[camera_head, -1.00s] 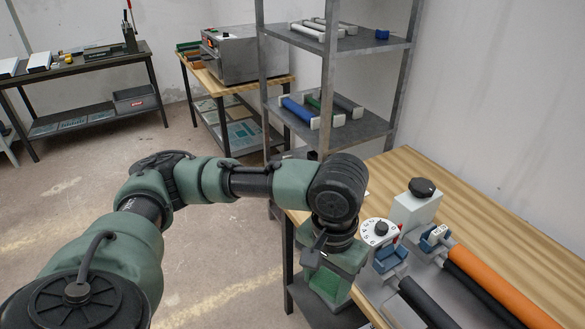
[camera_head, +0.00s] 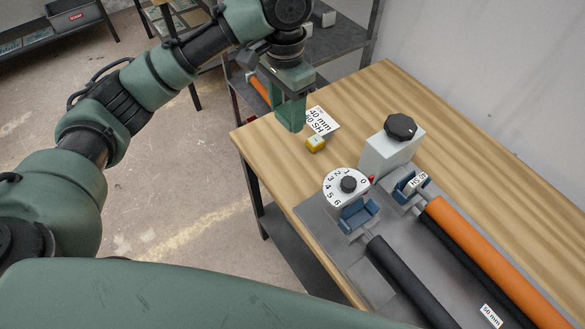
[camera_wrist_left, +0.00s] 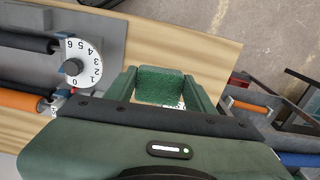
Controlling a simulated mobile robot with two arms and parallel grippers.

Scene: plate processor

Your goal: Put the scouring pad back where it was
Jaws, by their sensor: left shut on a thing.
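My left gripper (camera_head: 291,118) is at the far left part of the wooden table, pointing down. In the left wrist view the gripper (camera_wrist_left: 163,88) is shut on the scouring pad (camera_wrist_left: 161,84), a dark green, rough-textured block between its two green fingers. In the head view the fingers mostly hide the pad. I cannot tell whether it touches the tabletop. My right gripper is not in view.
A white card (camera_head: 322,121) reading 40 mm 60 SH and a small yellow block (camera_head: 316,144) lie just right of the gripper. A machine with a numbered white dial (camera_head: 340,187), a grey knob box (camera_head: 392,150) and an orange roller (camera_head: 480,255) stands nearer. The table's right back is bare.

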